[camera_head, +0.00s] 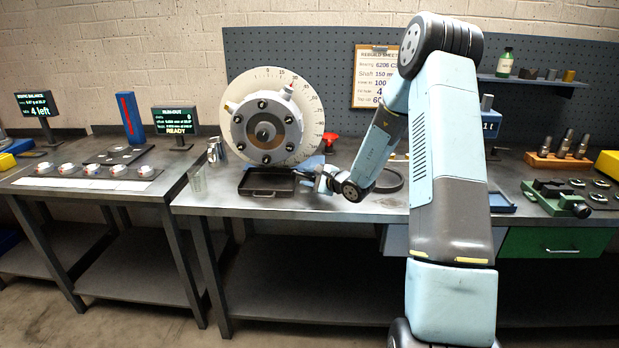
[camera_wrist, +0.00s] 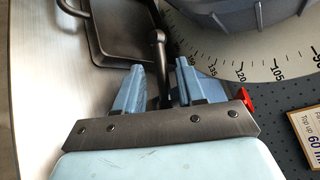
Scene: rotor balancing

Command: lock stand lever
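The balancing stand carries a round white graduated disc (camera_head: 308,125) with a grey bolted rotor (camera_head: 262,128) in front of it. The disc's scale and the rotor's edge also show in the wrist view. A dark rod with a ball end, which looks like the stand lever (camera_wrist: 158,42), runs between my two blue fingers in the wrist view. My gripper (camera_head: 320,180) is at the lower right of the disc, low over the bench. In the wrist view my gripper (camera_wrist: 158,80) is open, with gaps visible beside the rod. The rod's lower end is hidden by my gripper.
A dark tray (camera_head: 267,192) lies left of my gripper, and it shows close by in the wrist view (camera_wrist: 100,40). A red part (camera_head: 331,137) stands behind. A dark ring (camera_head: 389,181) lies to the right. A readout screen (camera_head: 175,121) says READY.

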